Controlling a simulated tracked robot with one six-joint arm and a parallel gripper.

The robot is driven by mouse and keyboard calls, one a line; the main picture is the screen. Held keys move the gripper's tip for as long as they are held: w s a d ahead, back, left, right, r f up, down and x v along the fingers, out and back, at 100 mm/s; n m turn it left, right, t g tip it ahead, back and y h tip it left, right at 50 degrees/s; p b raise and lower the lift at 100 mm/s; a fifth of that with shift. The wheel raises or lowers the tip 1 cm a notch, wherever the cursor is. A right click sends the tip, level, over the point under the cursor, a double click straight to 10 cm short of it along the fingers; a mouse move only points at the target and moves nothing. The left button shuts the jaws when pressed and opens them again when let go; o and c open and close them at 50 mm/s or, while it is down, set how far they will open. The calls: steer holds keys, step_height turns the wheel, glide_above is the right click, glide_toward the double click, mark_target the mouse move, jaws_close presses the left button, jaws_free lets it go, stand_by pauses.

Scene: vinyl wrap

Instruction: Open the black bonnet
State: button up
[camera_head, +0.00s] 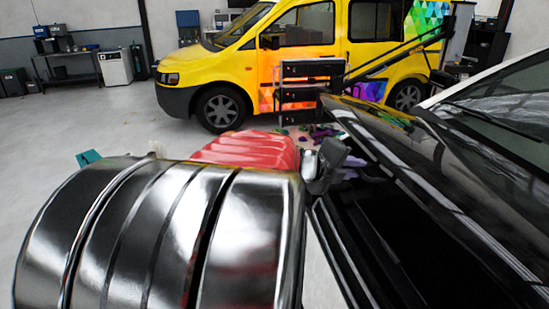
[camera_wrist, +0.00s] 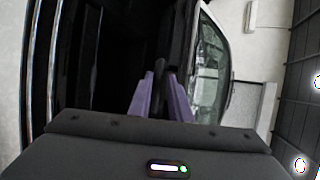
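The glossy black bonnet (camera_head: 440,170) fills the right of the head view, in front of a windscreen. In the wrist view its dark surface (camera_wrist: 115,70) lies behind the fingers. My gripper (camera_head: 350,170) is at the bonnet's left edge in the head view, with a little purple finger showing. In the wrist view, the two purple fingers of my gripper (camera_wrist: 162,78) stand a little apart, with a dark narrow strip between them. I cannot tell whether they press on that strip or whether it is the bonnet's edge. The bonnet's latch and front lip cannot be made out.
A yellow van (camera_head: 290,50) with coloured graphics stands at the back, behind a dark cart (camera_head: 312,75). A table (camera_head: 68,68) and a white cabinet (camera_head: 115,66) stand at the far left. The grey floor (camera_head: 60,125) at left is mostly clear.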

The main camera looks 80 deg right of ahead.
steer(key=shift+o, duration=1.3)
